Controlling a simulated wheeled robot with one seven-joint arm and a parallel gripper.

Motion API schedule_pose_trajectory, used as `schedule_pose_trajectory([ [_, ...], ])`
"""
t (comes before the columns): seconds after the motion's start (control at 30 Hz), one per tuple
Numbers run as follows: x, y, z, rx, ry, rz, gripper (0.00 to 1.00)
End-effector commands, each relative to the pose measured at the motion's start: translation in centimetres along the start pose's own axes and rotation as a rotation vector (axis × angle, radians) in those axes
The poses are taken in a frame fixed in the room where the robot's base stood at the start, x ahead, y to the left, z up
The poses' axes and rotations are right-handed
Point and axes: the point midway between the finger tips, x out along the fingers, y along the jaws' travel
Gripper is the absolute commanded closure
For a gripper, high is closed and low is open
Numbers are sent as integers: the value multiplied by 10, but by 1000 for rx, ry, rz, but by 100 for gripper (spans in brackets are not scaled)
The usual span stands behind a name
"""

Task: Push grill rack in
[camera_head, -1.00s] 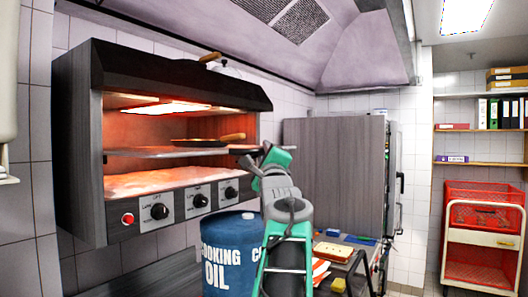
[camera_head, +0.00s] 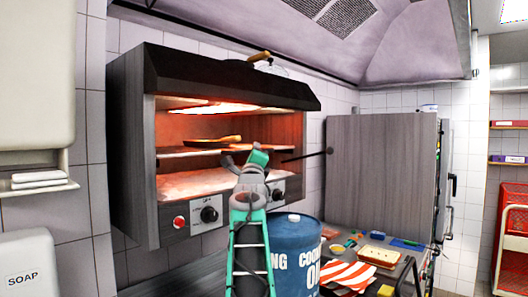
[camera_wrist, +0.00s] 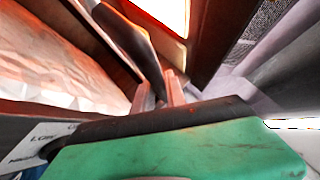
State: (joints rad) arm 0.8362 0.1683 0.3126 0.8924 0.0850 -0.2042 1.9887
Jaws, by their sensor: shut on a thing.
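The grill rack (camera_head: 180,153) is a flat shelf inside the glowing grill oven (camera_head: 130,150), above its lower floor. In the wrist view my gripper's fingers (camera_wrist: 162,92) are closed around a dark bar (camera_wrist: 128,38), which looks like the rack's front handle. A dark rod with a round knob (camera_head: 329,151) sticks out to the right of my gripper.
Control knobs (camera_head: 209,214) line the oven's lower front. A blue cooking oil drum (camera_head: 297,250) stands below right. A cart with food items (camera_head: 350,272) and a tall grey cabinet (camera_head: 380,175) are further right. A soap dispenser (camera_head: 25,262) is at the left.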

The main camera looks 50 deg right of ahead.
Motion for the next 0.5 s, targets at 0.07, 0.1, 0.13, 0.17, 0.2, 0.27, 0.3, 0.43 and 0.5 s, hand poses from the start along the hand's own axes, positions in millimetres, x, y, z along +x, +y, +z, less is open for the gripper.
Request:
schedule_pose_trajectory([
  [0.07,3,3,2,1,-1,3,100],
  [0.1,4,4,2,0,0,3,100],
  [0.13,4,5,2,0,0,3,100],
  [0.17,5,5,2,0,1,3,100],
  [0.2,6,5,2,-1,1,2,100],
  [0.27,6,5,2,-1,2,2,100],
  [0.3,6,5,1,-1,2,1,100],
  [0.43,7,4,0,-2,3,0,100],
  [0.5,6,4,0,-3,4,-1,100],
])
